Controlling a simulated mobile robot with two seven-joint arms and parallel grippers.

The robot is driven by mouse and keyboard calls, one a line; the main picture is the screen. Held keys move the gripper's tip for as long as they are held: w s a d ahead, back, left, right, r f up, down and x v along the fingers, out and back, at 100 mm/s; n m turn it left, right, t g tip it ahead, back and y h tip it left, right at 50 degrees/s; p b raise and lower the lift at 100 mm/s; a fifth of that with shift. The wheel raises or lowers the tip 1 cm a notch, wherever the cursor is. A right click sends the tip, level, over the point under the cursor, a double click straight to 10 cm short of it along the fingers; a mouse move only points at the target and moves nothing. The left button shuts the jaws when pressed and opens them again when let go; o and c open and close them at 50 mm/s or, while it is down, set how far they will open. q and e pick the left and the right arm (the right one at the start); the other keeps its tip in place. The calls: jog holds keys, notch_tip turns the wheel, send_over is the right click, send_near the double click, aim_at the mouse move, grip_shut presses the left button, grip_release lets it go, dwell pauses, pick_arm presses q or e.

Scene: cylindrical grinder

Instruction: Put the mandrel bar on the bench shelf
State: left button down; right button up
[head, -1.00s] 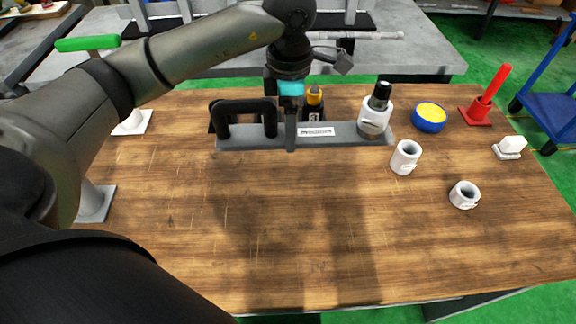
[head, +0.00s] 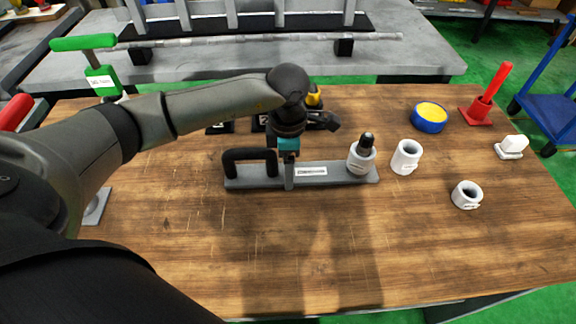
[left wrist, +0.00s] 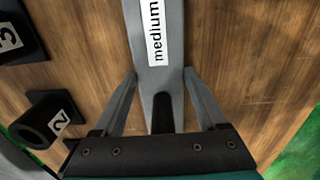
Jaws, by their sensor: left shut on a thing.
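The grey flat bar (head: 325,172) is held level over the wooden bench top (head: 200,230). In the left wrist view, the gripper's fingers (left wrist: 160,88) lie on both sides of the bar (left wrist: 153,65). I cannot tell whether the bar touches the bench top. My right gripper is not in view.
Black numbered holders (left wrist: 45,122) stand behind the bar. White rings (head: 406,157) (head: 466,195), a blue-and-yellow tub (head: 429,117) and a red stand (head: 477,112) are on the right. A green-handled stand (head: 104,80) is at left. A long rod lies on the grey bench (head: 395,62) behind.

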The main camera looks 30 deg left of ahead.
pick_arm(q)
jog(key=shift+w+r, duration=0.1)
grip_release()
